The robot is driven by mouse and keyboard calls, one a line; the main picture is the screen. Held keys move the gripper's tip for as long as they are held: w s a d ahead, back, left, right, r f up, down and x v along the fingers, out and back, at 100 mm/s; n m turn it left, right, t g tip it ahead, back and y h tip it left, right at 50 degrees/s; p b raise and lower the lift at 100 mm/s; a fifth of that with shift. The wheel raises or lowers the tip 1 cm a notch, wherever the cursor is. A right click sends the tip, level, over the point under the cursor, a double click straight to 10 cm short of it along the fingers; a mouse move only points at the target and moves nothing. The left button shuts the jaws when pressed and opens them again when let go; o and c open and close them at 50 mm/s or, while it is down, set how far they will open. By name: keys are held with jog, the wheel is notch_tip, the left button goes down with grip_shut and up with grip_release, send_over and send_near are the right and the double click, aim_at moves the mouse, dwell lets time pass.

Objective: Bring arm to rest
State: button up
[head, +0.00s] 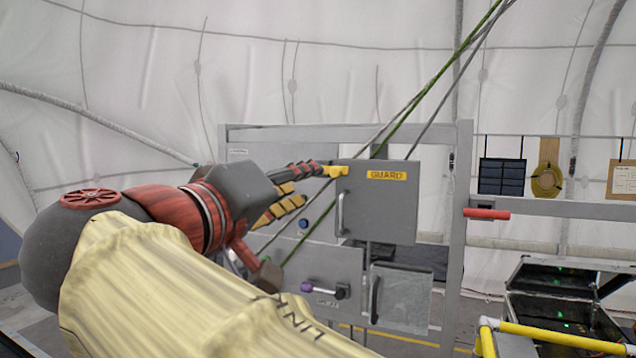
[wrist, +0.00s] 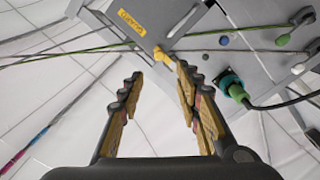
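My arm reaches in from the lower left in the head view, partly wrapped in a pale yellow cover. My gripper (head: 312,185) is in front of the grey panel, at the left edge of the grey door marked GUARD (head: 376,205). In the wrist view my gripper (wrist: 158,75) has its two fingers spread apart with nothing between them. A small yellow knob (wrist: 160,56) at the corner of the GUARD door (wrist: 140,22) shows just beyond the fingertips. I cannot tell whether a finger touches it.
Ropes, one of them green (head: 425,95), run slantwise past the panel. A red handle (head: 486,213) sticks out at the panel's right. A yellow rail (head: 550,335) and an open dark case (head: 560,300) stand at lower right. A plugged-in cable (wrist: 270,105) shows in the wrist view.

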jog(key=a+f+n+g+y, duration=0.2)
jog(key=a+f+n, duration=0.1)
jog(key=f, duration=0.5)
jog(key=a+f+n+g+y, duration=0.1)
jog(key=a+f+n+y, duration=0.15)
jog(key=f, duration=0.45)
jog(key=s+d+f+g+b, duration=0.2)
jog(key=d+f+g, duration=0.1)
jog(key=f, duration=0.9)
jog(key=s+d+f+m+g+y+b, duration=0.1)
jog(key=s+d+f+m+g+b, duration=0.2)
jog(key=d+f, duration=0.5)
jog(key=s+d+f+g+y+b, duration=0.1)
jog(key=s+d+f+b, duration=0.4)
jog(key=f, duration=0.7)
jog(key=s+d+f+m+g+y+b, duration=0.15)
jog(key=s+d+f, duration=0.35)
jog(key=f, duration=0.5)
jog(key=s+d+f+m+h+b, duration=0.1)
jog(key=s+d+f+m+b, duration=0.2)
jog(key=d, duration=0.6)
jog(key=shift+s+d+f+m+b, duration=0.15)
jog(key=shift+d+f+m+b, duration=0.1)
jog(key=shift+f+m+b, duration=1.35)
